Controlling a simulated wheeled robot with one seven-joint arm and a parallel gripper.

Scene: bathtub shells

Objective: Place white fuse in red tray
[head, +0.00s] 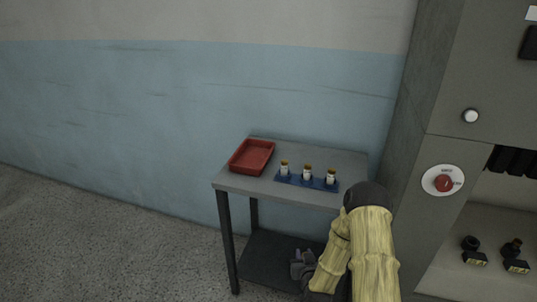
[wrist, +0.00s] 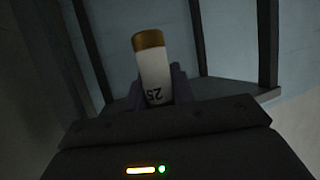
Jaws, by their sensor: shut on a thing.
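In the head view my gripper (head: 303,263) is low, in front of the table's lower shelf and below the tabletop. The held fuse cannot be made out there. The red tray (head: 252,157) is on the left part of the tabletop and looks empty. It is up and to the left of my gripper in the head view.
A grey table (head: 231,184) stands against the wall. A blue holder (head: 293,180) on it carries three small white fuses with brown caps, right of the tray. A grey cabinet (head: 404,135) with a red knob (head: 443,183) stands at right. Floor at left is clear.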

